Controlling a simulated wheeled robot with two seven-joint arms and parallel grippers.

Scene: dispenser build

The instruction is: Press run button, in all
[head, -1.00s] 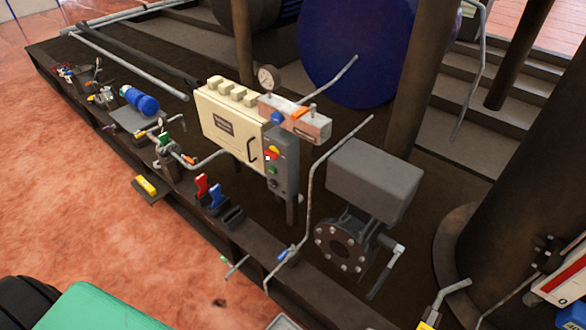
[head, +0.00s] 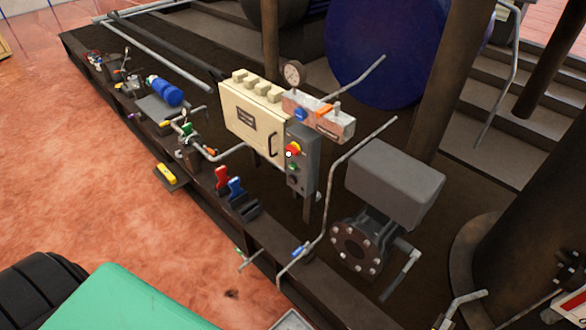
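A dark grey control box (head: 303,163) stands on a post near the middle of the head view. Its face carries a red mushroom button on yellow (head: 294,148), a green button (head: 292,167) below it, and a dark knob (head: 292,180) at the bottom. A small white dot (head: 289,154) shows just under the red button. No lettering is readable on the buttons, so I cannot tell which is marked run. Nothing touches or covers the box face. Neither of my grippers is in view.
A cream cabinet (head: 252,121) adjoins the box on the left. A bent pipe (head: 333,185) rises just right of it, before a grey valve housing (head: 395,180). Red and blue levers (head: 222,178) stand lower left. Reddish floor (head: 90,180) is open along the platform's front.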

